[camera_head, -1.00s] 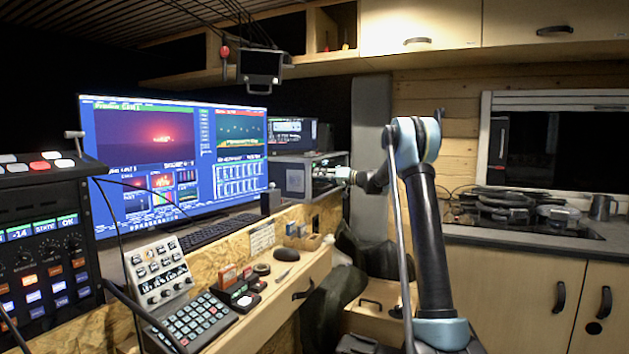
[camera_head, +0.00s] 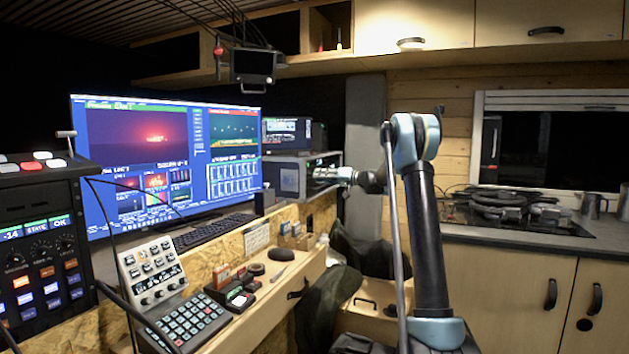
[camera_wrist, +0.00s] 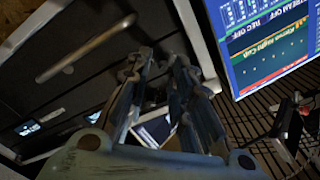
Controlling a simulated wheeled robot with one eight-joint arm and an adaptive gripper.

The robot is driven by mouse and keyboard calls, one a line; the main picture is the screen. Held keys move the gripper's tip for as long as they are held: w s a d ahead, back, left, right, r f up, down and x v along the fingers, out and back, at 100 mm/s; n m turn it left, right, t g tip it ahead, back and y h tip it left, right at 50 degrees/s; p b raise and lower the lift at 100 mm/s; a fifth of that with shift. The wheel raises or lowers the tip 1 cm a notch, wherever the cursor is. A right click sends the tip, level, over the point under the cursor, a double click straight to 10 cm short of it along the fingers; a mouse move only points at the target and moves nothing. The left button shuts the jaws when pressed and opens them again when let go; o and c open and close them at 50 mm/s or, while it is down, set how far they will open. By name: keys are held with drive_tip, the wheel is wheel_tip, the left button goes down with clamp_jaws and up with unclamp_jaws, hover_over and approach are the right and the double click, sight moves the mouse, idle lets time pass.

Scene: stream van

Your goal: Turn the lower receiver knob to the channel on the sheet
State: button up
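My gripper (camera_head: 320,173) is in front of the receiver rack (camera_head: 290,163) beside the right end of the monitor; its tips are too small to make out there. In the wrist view my gripper (camera_wrist: 160,62) has its two fingers apart, with a gap between the tips and nothing clearly held. A dark panel with a silver handle (camera_wrist: 85,50) and small lit displays (camera_wrist: 28,127) lies behind the fingers. I cannot pick out the lower receiver knob; the fingers may hide it. A paper sheet (camera_head: 257,238) is on the wooden board below the monitor, its writing too small to read.
The large monitor (camera_head: 165,160) stands left of the rack, with a keyboard (camera_head: 213,232) before it. A control panel (camera_head: 150,270) and keypad (camera_head: 183,322) stand on the desk. A small screen (camera_head: 253,66) hangs above. A stove (camera_head: 515,215) is at the right.

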drive_tip(key=v, duration=0.8)
drive_tip(key=shift+d, duration=0.2)
